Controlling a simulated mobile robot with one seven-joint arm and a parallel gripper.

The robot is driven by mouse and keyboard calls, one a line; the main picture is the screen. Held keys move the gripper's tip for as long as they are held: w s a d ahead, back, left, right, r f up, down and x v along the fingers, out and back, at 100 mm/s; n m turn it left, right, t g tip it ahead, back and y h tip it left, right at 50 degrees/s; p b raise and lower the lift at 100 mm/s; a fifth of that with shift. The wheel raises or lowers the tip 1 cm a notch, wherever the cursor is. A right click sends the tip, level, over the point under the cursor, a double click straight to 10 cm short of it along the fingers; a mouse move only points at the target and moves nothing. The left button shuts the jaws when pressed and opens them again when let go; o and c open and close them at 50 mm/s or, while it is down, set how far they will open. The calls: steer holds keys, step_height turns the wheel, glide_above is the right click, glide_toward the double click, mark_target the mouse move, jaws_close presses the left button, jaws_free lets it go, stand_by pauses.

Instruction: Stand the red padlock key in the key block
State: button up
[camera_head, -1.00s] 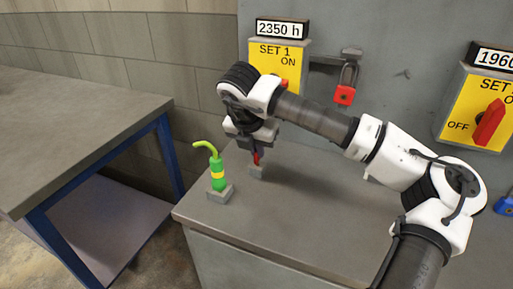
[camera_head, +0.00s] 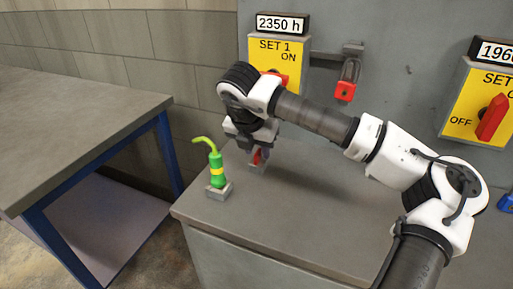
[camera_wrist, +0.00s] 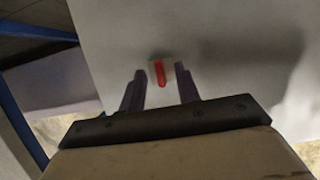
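The red padlock key (camera_head: 257,156) stands at the small grey key block (camera_head: 257,168) on the grey bench top, below my gripper. It looks about upright, but its foot is partly hidden, so I cannot tell how deep it sits. My gripper (camera_head: 258,158) points down over it. In the wrist view the two fingers of my gripper (camera_wrist: 160,72) are apart, one on each side of the red key (camera_wrist: 160,74), with a gap on both sides.
A grey cabinet behind carries yellow switch panels (camera_head: 465,110) and a red padlock (camera_head: 345,91). A blue-legged table (camera_head: 75,130) is at left.

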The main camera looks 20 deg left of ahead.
steer(key=b+v, duration=0.2)
steer(key=v, duration=1.1)
steer(key=shift+s+r, duration=0.15)
steer(key=shift+r, duration=0.2)
